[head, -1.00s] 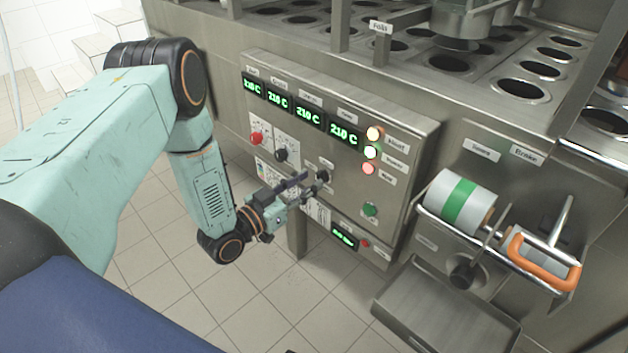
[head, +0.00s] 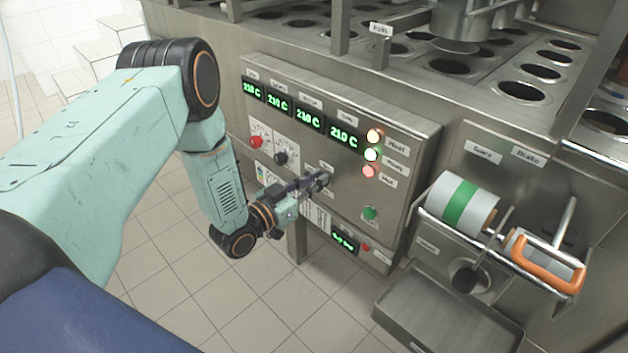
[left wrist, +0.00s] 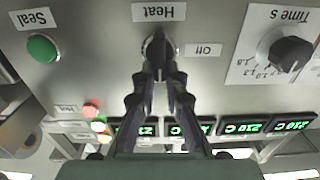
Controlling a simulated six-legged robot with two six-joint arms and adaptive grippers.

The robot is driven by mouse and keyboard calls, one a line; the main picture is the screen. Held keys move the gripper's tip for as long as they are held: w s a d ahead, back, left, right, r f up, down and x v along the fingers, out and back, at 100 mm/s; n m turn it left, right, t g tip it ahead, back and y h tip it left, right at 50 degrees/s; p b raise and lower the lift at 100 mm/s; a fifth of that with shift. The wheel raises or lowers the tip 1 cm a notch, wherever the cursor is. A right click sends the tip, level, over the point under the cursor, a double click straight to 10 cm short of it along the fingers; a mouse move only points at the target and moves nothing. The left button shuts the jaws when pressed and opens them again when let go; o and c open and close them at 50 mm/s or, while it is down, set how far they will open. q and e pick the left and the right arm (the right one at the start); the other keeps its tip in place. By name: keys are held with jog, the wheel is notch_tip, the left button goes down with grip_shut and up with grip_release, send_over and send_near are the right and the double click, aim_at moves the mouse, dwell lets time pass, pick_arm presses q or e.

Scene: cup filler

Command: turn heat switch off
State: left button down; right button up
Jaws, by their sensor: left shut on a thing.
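The heat switch is a dark rotary knob (left wrist: 158,47) on the grey control panel (head: 395,205). In the left wrist view, which is upside down, it sits between the "Heat" label (left wrist: 158,12) and the displays, with an "Off" label (left wrist: 203,50) beside it. My left gripper (head: 319,181) reaches the panel from the left; its fingers are closed around the knob's grip, one on each side, also in the left wrist view (left wrist: 160,72). The fingers hide part of the knob in the head view. My right gripper is not in view.
Green displays (head: 343,136) read 210 C. The amber lamp (head: 374,136) beside the "Heat" label is lit. A green button (head: 370,213), red knob (head: 256,142) and black time knob (head: 280,157) are nearby. A film roll (head: 463,204) and metal tray (head: 440,315) are on the right.

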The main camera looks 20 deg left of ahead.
pick_arm(q)
jog(key=shift+n, duration=0.3)
jog(key=n, duration=0.4)
jog(key=shift+w+a+f, duration=0.1)
jog(key=shift+a+f, duration=0.1)
jog(key=shift+a, duration=0.15)
jog(key=shift+w+a+f+n+b, duration=0.2)
jog(key=shift+n+b, duration=0.45)
jog(key=shift+n, duration=1.55)
jog(key=shift+s+a+f+n+b, duration=0.15)
jog(key=shift+f+n+b, duration=0.35)
jog(key=shift+n, duration=1.7)
jog(key=shift+w+a+f+n+b, duration=0.15)
jog(key=shift+n+b, duration=0.65)
jog(key=shift+n, duration=1.4)
jog(key=c, duration=1.4)
grip_release()
jog(key=shift+r, duration=0.1)
